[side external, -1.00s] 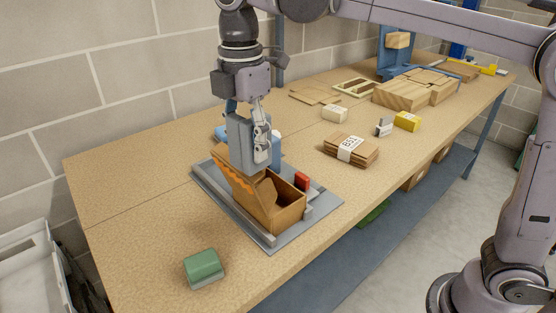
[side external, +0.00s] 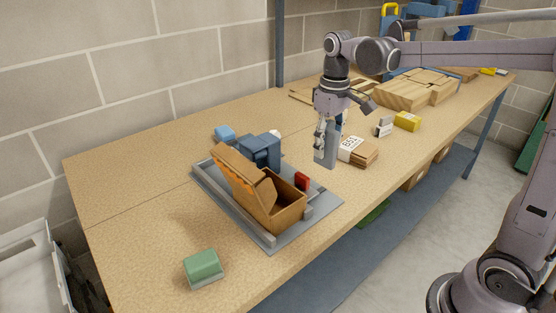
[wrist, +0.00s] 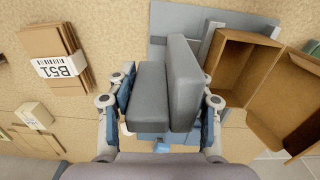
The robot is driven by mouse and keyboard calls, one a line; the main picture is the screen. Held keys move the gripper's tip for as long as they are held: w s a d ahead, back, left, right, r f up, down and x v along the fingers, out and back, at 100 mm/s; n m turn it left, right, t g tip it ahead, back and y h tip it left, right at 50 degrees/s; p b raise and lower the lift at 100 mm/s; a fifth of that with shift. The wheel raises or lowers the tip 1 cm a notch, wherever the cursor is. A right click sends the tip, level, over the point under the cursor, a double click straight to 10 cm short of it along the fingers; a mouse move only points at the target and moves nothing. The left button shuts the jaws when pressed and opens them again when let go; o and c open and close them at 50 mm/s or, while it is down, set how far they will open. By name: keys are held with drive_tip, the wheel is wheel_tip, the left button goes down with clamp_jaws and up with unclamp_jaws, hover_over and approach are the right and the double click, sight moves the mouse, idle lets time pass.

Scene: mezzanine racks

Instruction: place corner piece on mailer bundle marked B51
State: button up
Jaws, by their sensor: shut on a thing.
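My gripper (side external: 325,138) is shut on a grey corner piece (side external: 329,157), which hangs upright below the fingers. In the wrist view the corner piece (wrist: 184,85) shows as two thick grey slabs between the fingers. The mailer bundle (side external: 365,152) is a stack of flat brown mailers with a white band marked B51. In the wrist view the bundle (wrist: 68,77) is at upper left, apart from the piece.
An open cardboard box (side external: 280,205) stands on a grey tray fixture (side external: 285,238), with a blue block (side external: 262,150) behind. A green block (side external: 203,267) is at the front. Yellow (side external: 407,121) and white-grey (side external: 384,126) items lie beyond the bundle.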

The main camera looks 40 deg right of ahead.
drive_tip(key=shift+m, duration=0.4)
drive_tip(key=f, duration=0.2)
drive_tip(key=d+f, duration=0.1)
drive_tip(key=f, duration=0.1)
drive_tip(key=d+f, duration=0.1)
drive_tip(key=f, duration=0.2)
drive_tip(key=shift+s+d, duration=0.25)
drive_tip(key=shift+s, duration=0.15)
drive_tip(key=s+d+r+n, duration=0.1)
drive_tip(key=d+r+n, duration=0.45)
drive_tip(key=d, duration=0.65)
drive_tip(key=d+r+n, duration=0.4)
drive_tip(key=d+r, duration=0.2)
drive_tip(key=d, duration=0.6)
approach(350, 143)
drive_tip(key=shift+w+m, duration=0.1)
drive_tip(key=shift+m, duration=0.15)
drive_tip(key=shift+f, duration=2.05)
drive_tip(key=shift+f, duration=0.15)
drive_tip(key=o, duration=0.7)
drive_tip(key=shift+o, duration=0.2)
